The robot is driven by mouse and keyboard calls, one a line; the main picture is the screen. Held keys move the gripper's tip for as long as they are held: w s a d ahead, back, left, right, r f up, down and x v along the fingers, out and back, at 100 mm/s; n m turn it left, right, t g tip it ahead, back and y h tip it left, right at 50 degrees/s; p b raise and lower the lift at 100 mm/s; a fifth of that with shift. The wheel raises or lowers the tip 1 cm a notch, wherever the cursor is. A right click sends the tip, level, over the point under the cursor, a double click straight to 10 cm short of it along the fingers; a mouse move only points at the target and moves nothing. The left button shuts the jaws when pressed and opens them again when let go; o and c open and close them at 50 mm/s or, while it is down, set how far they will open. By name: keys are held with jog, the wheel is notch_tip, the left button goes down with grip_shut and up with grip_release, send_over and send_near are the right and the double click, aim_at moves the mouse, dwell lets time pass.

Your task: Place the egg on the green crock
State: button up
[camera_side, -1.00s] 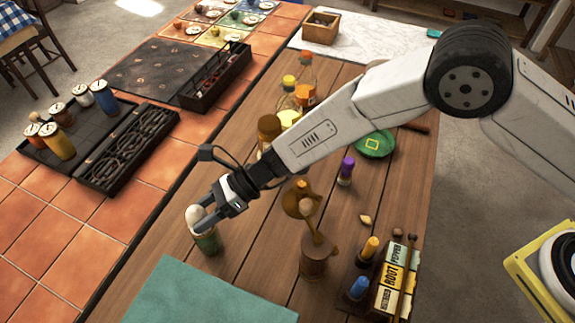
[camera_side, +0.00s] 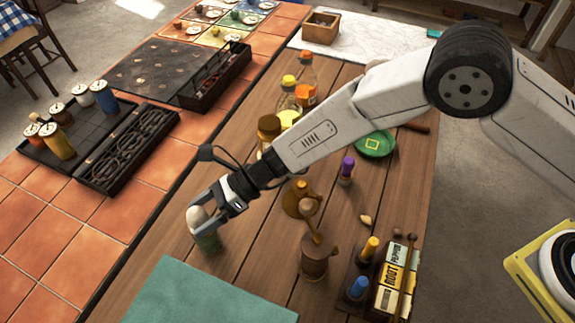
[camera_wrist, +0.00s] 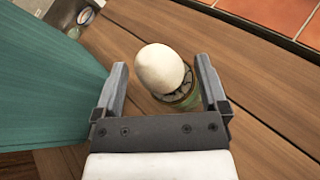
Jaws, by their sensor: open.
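The white egg (camera_side: 197,217) sits on top of the small green crock (camera_side: 209,241) at the left edge of the wooden table. In the wrist view the egg (camera_wrist: 160,68) rests over the crock's round top, and part of the green crock (camera_wrist: 186,97) shows below and to the right of it. My gripper (camera_side: 203,207) is open, with its fingers beside the egg. In the wrist view my gripper (camera_wrist: 162,88) has one finger on each side, and gaps show between the fingers and the egg.
A teal cloth (camera_side: 205,293) lies in front of the crock. Bottles (camera_side: 306,82) stand farther back under my arm. Bare planks lie around the crock.

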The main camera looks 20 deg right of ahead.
jog(key=v, duration=1.2)
dwell(0.5)
jog(key=s+d+r+n+t+h, duration=0.1)
jog(key=s+d+n+h, duration=0.2)
jog(key=d, duration=0.9)
jog(key=s+d+r+n+t+h, duration=0.1)
jog(key=s+d+n+h, duration=0.3)
jog(key=d+n, duration=0.6)
jog(key=s+d+r+n+t+h, duration=0.2)
jog(key=d+n+h, duration=0.4)
jog(key=d, duration=1)
jog(key=shift+s+r+n+h, duration=0.3)
jog(key=shift+s+r+n, duration=0.15)
jog(key=shift+s, duration=0.45)
